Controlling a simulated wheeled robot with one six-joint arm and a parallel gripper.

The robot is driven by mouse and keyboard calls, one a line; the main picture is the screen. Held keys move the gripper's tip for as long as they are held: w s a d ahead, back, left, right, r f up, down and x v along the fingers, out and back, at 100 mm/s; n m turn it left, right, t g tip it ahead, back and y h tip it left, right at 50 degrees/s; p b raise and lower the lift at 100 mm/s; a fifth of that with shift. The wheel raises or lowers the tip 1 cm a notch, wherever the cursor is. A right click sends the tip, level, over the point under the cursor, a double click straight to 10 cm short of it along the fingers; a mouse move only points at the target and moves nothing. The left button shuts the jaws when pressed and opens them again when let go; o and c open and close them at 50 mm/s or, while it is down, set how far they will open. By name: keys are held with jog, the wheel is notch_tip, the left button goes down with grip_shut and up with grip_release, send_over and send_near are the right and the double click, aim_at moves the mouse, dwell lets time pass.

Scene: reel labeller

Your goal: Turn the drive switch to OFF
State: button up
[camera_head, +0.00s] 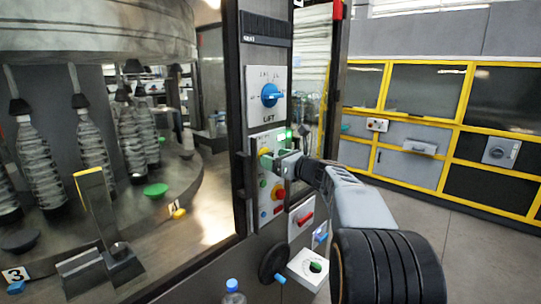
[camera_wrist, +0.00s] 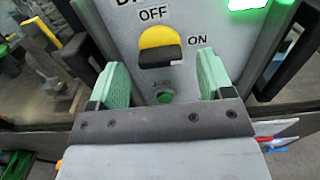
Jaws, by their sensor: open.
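The drive switch (camera_wrist: 160,42) is a yellow disc with a black bar handle on a grey panel. OFF is printed above it, ON to its right and JOG below. A white mark on the right end of the bar is on the ON side. My gripper (camera_wrist: 162,76) is open, its green-padded fingers on either side of the area just below the bar, with no visible contact. In the head view my gripper (camera_head: 284,163) reaches the panel from the right, close to the yellow of the switch (camera_head: 264,153), and partly hides the panel.
A blue LIFT knob (camera_head: 269,95) is above on the same column. A lit green lamp (camera_wrist: 247,3) is at the panel's upper right. A machine with wrapped bottles stands left; yellow-framed cabinets stand right.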

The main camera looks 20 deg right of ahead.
jog(key=shift+x, duration=1.15)
jog(key=c, duration=0.9)
jog(key=shift+c, duration=0.2)
